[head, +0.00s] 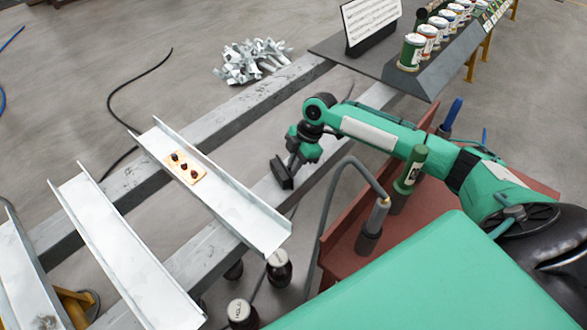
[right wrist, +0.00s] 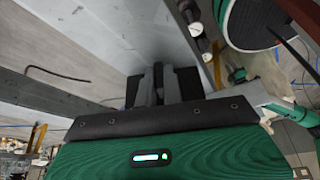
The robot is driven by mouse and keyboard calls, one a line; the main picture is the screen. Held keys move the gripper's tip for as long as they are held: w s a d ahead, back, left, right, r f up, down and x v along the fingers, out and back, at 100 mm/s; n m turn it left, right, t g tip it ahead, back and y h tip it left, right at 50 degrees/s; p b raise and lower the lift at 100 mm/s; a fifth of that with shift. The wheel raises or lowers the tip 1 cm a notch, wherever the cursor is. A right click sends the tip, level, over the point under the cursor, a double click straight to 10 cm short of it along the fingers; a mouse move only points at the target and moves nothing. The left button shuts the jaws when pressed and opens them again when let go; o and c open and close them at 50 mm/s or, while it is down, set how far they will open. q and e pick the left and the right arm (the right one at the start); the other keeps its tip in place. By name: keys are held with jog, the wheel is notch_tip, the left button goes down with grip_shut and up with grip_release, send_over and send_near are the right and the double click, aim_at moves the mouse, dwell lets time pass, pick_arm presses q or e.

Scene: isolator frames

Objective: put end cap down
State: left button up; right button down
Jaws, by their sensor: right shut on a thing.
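The end cap (head: 281,172) is a small dark block at the lower end of my right arm in the head view. My right gripper (head: 292,166) is shut on it, over or close to the grey beam right of the nearest white channel (head: 225,198). I cannot tell whether the cap touches the beam. In the right wrist view the grey fingers (right wrist: 158,83) stand close together. Dark parts of the cap (right wrist: 189,83) show on both sides of them. My left gripper is not in view.
Other white channels (head: 110,235) lie to the left. Dark jars (head: 279,270) stand below the channel's near end. A red bench (head: 345,240) with upright tools is right of the gripper.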

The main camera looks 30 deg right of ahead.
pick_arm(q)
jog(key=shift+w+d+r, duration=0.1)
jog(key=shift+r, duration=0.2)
pick_arm(e)
jog(key=shift+f, duration=0.1)
jog(key=c, duration=1.5)
grip_release()
jog(key=shift+f, duration=0.1)
jog(key=shift+c, duration=0.2)
